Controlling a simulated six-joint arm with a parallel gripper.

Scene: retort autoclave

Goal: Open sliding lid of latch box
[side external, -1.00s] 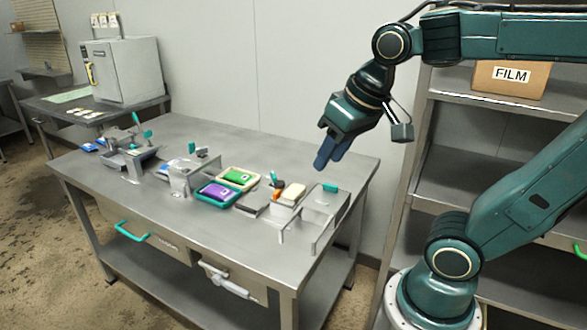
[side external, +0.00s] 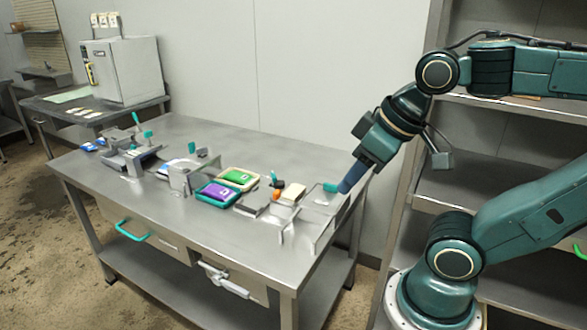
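A grey metal box-like fixture (side external: 320,222) with upright side plates stands at the right end of the steel table; I take it to be the latch box, though its lid and latch are too small to make out. A teal handle (side external: 331,187) sits at its top rear. My gripper (side external: 345,187) points down and left, its dark blue fingertips right beside the handle's right end. Whether they touch it or stand around it, I cannot tell. The finger gap is not visible from this side.
Left of the box are a small open bin (side external: 292,195) with white and orange items, a green tray (side external: 239,177) and a purple tray (side external: 217,193). Grey fixtures (side external: 180,178) with teal handles stand farther left. A shelf rack (side external: 470,185) stands behind my arm. The table's rear strip is clear.

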